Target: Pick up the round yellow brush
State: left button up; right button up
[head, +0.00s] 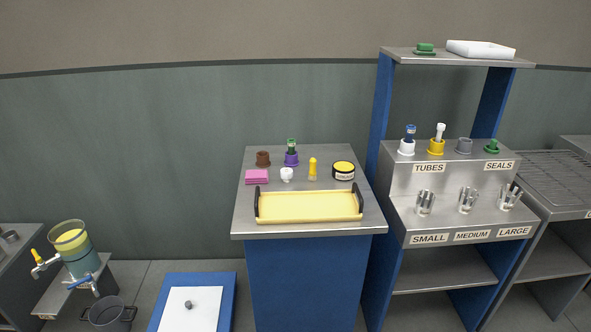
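A small upright yellow item (312,167) with a rounded top and a paler lower end stands on the grey top of the blue cabinet (245,216). It looks like the round yellow brush, but its bristles are too small to make out. It stands behind a yellow tray (310,207) with black handles, between a small white cup (287,174) and a round black-and-yellow tin (343,171). Neither of my grippers is in view.
A pink stack (257,177), a brown piece (263,159) and a purple holder (291,159) with a green-topped item share the cabinet top.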

aim_at(312, 174)
jog(key=i+j+u, duration=0.1)
jog(key=i, duration=0.35)
jog(key=i+j+u, duration=0.1)
jog(key=i+j, duration=0.15)
jog(key=i, duration=0.2)
jog(key=i+j+u, duration=0.15)
jog(key=i, duration=0.35)
